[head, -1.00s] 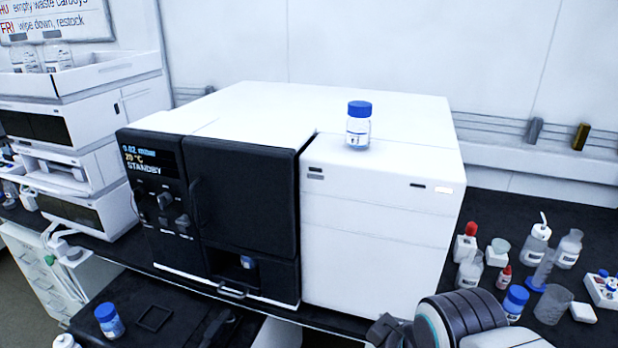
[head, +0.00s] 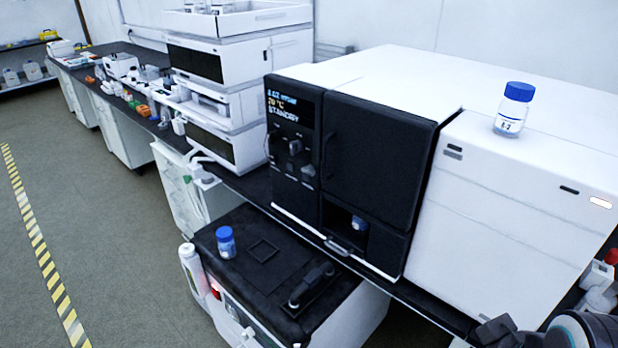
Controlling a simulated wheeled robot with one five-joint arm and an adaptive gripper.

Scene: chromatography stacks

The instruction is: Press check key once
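The white instrument (head: 400,75) has a black front panel (head: 294,100) with a lit display reading 20 °C and STANDBY. Below the display are small keys and raised knobs (head: 295,146); their labels are too small to read, so I cannot tell which is the check key. My gripper (head: 496,331) shows only as a dark part at the bottom right edge, beside my grey wrist. It is well to the right of the panel and apart from it. Its fingers are mostly cut off by the frame, so its opening is unclear.
A blue-capped bottle (head: 514,110) stands on the instrument's top. A black-topped cart (head: 230,262) in front holds another blue-capped bottle (head: 226,242) and a black handle-like object (head: 312,285). A white stacked unit (head: 215,100) stands left. Open floor (head: 120,220) lies left, with a striped line.

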